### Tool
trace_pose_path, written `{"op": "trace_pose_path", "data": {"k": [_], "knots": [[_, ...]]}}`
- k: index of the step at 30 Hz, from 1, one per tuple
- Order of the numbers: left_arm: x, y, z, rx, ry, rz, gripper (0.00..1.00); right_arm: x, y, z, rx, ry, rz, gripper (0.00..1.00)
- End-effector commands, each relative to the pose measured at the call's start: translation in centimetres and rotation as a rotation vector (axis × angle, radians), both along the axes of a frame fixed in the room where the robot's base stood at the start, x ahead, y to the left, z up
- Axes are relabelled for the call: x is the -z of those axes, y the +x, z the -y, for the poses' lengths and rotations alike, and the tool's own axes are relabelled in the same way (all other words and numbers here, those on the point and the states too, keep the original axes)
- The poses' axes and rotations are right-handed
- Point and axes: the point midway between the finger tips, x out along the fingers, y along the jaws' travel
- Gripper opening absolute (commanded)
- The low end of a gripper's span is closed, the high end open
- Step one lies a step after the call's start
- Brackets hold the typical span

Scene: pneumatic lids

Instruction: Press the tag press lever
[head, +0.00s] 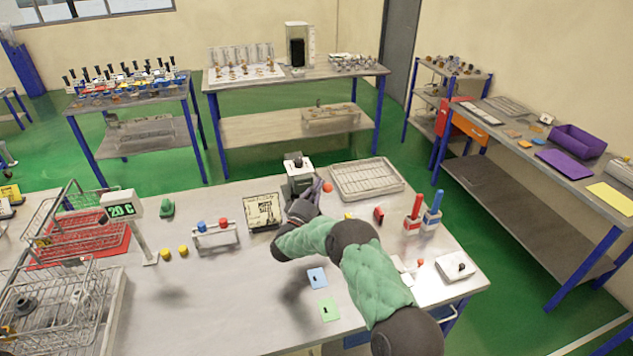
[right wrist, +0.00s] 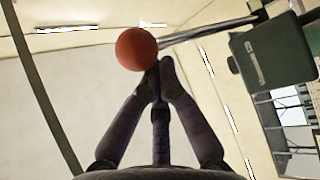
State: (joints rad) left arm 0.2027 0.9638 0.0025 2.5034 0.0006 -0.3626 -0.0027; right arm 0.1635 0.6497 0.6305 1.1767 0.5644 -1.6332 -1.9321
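The tag press (head: 298,175) is a grey-green machine with a white top, standing at the far edge of the table. Its lever ends in a red ball (head: 328,187) to the right of the body. In the right wrist view the ball (right wrist: 136,49) sits on a metal rod (right wrist: 210,29) that runs to the green press body (right wrist: 272,52). My right gripper (head: 316,186) is beside the ball, fingertips together and empty. In the wrist view the fingertips (right wrist: 160,68) are right at the ball's edge; I cannot tell whether they touch. My left gripper is out of view.
Red and blue handled tools (head: 414,213) stand to the right. A blue card (head: 317,278) and a green card (head: 329,310) lie nearer. Wire baskets fill the left side.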

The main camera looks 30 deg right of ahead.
Motion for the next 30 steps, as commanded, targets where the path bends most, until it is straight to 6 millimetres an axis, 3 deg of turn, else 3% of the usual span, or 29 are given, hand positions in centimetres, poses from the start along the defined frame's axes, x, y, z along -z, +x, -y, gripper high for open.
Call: {"op": "trace_pose_path", "data": {"k": [3, 12, 20, 30], "knots": [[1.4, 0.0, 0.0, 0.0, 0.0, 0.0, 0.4, 2.4, -0.4, 0.1, 0.006, 0.001, -0.002, 0.0], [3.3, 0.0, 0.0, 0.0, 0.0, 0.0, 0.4, 5.9, -0.7, 0.1, 0.007, 0.003, -0.001, 0.0], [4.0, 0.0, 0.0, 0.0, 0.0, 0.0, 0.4, 7.3, -0.7, 0.1, 0.008, 0.003, -0.002, 0.0], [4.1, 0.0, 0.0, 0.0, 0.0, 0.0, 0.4, 7.6, -0.7, 0.2, 0.008, 0.003, -0.002, 0.0]]}}
